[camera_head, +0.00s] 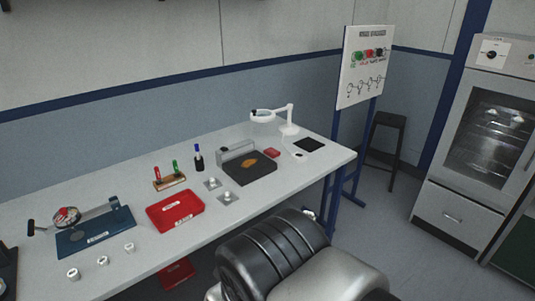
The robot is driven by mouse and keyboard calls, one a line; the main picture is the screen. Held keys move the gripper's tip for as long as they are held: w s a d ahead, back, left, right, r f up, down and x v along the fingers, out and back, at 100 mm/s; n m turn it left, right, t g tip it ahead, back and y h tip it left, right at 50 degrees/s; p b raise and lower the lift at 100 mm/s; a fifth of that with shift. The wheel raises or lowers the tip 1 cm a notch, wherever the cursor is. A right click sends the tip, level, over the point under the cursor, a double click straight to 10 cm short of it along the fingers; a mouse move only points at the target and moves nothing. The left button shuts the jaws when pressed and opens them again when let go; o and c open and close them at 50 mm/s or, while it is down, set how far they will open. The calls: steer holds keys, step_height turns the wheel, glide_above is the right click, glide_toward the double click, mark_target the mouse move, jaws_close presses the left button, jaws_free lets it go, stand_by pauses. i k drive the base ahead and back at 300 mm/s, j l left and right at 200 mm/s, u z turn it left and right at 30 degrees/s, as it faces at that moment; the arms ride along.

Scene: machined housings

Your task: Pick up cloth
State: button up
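No item is clearly recognisable as a cloth at this size. A flat black square (310,145) lies near the table's right end. Part of my own arm fills the bottom centre and hides some of the front edge and floor. My gripper's fingers do not show.
The long grey worktable (225,222) holds a red tray (175,211), a blue fixture (95,232), a rack of coloured pieces (169,179), small metal parts and a white lamp (289,128). Right are a sign board (365,66), a stool (387,122) and a glass-door cabinet (487,140).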

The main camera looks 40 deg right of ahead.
mark_target(272, 153)
steer(key=i+l, duration=0.15)
steer(key=l, duration=0.25)
steer(key=i+l+u, duration=0.15)
steer(key=l, duration=0.25)
steer(key=i+l, duration=0.2)
steer(key=l, duration=0.25)
steer(key=i+l+u, duration=0.1)
steer(key=l, duration=0.3)
steer(key=i+l+u, duration=0.1)
steer(key=l, duration=0.35)
steer(key=i+l, duration=0.2)
steer(key=l, duration=0.25)
steer(key=i+l+u, duration=0.1)
steer(key=l, duration=0.3)
steer(key=i+l+u, duration=0.1)
steer(key=l, duration=0.35)
